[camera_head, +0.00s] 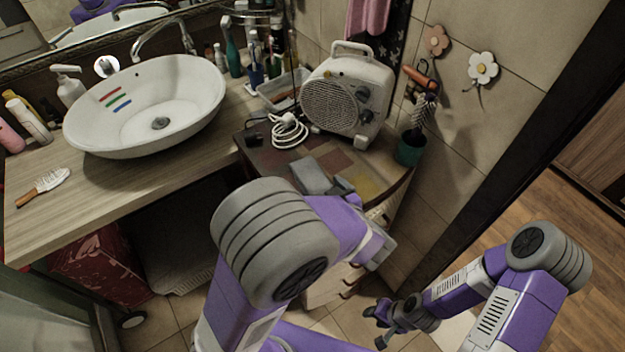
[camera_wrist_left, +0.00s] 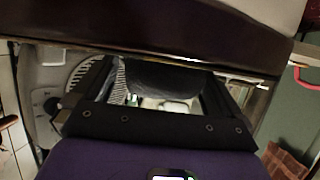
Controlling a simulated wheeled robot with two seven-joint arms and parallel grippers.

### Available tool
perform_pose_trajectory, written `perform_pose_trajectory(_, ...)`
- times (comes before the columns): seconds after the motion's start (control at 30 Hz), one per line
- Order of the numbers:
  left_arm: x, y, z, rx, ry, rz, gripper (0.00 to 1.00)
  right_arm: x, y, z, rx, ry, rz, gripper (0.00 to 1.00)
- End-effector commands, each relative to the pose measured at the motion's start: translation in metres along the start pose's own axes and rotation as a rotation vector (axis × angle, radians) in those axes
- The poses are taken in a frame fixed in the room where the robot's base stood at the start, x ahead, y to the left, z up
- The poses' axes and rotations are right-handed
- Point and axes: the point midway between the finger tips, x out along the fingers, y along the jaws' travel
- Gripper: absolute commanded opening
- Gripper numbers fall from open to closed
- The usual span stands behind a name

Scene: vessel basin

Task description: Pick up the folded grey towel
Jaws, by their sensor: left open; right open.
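I cannot clearly pick out a folded grey towel. A flat grey piece (camera_head: 311,176) shows at the front of the cabinet top in the head view. I cannot tell whether it is the towel or part of my left gripper. My left gripper (camera_head: 343,187) is by the cabinet's front edge, largely hidden by its own arm, and is open. In the left wrist view its dark frame (camera_wrist_left: 150,122) spans the middle, with a blurred dark grey shape (camera_wrist_left: 165,75) beyond it. My right gripper (camera_head: 388,318) is open, low over the floor tiles, apart from the cabinet.
A white heater (camera_head: 345,95) with a coiled white cable (camera_head: 289,131) stands on the cabinet top (camera_head: 262,158). A teal cup (camera_head: 410,147) is at its right edge. The basin (camera_head: 150,105) and a hairbrush (camera_head: 45,186) are on the wooden counter (camera_head: 105,190) to the left.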

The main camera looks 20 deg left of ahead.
Motion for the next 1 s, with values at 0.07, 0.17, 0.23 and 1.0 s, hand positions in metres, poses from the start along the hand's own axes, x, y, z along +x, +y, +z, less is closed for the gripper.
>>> perform_pose_trajectory(0.07,0.000,0.000,0.000,0.000,0.000,0.000,1.00,0.000,0.000,0.000,0.000,0.000,0.000,0.43)
perform_pose_trajectory(0.17,0.000,0.000,0.000,0.000,0.000,0.000,0.86,0.000,0.000,0.000,0.000,0.000,0.000,0.43)
perform_pose_trajectory(0.23,0.000,0.000,0.000,0.000,0.000,0.000,0.76,0.000,0.000,0.000,0.000,0.000,0.000,0.43)
perform_pose_trajectory(1.0,-0.024,0.000,-0.057,-0.006,-0.002,0.002,0.46,-0.030,-0.011,0.001,0.000,0.000,0.000,0.43)
